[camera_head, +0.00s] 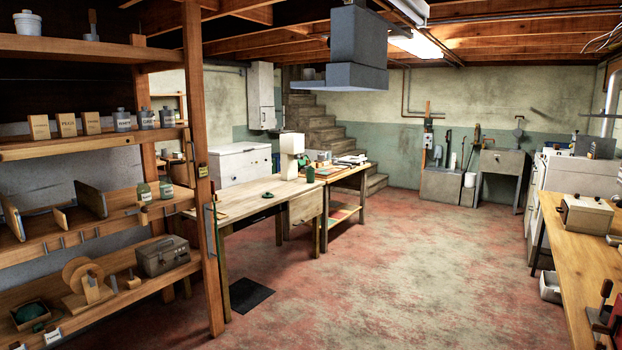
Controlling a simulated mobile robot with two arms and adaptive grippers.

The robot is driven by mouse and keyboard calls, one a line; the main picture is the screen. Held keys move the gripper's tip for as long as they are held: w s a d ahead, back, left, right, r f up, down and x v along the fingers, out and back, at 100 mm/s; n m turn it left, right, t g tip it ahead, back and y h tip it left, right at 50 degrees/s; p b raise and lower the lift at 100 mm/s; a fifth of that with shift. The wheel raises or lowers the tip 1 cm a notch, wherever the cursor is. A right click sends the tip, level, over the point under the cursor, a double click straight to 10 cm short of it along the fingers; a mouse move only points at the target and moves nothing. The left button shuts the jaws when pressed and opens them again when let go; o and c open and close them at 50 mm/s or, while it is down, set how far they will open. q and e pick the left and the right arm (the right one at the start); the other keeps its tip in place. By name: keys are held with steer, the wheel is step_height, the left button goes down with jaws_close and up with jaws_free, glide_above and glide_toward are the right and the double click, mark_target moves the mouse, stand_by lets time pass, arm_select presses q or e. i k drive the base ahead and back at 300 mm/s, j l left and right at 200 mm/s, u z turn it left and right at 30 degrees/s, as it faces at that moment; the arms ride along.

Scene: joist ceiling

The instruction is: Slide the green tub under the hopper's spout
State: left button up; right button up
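No gripper of mine shows in the head view. A cream, box-topped device (291,150) stands on the far part of the wooden workbench; it may be the hopper, but its spout cannot be made out from here. A small dark green container (310,175) stands just right of its base. I cannot tell which green thing is the tub. Neither visibly sits under a spout.
The workbench (240,198) stands mid-left. Wooden shelving (85,142) with jars and boxes fills the left. A grey hood (356,50) hangs overhead. A wooden counter (585,262) runs along the right. A black mat (246,294) lies on the floor; the middle floor is clear.

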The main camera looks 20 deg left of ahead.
mark_target(310, 171)
steer(key=u, duration=0.15)
steer(key=i+z, duration=0.1)
steer(key=i, duration=0.4)
steer(key=i+j, duration=0.15)
steer(key=i, duration=0.4)
steer(key=i+z, duration=0.4)
steer(key=i, duration=1.55)
steer(key=i+u, duration=0.15)
steer(key=i, duration=0.35)
steer(key=i+u, duration=0.2)
steer(key=i, duration=0.25)
steer(key=i+l+u, duration=0.15)
steer(key=i, duration=0.35)
steer(key=i+l+u, duration=0.15)
steer(key=i, duration=0.3)
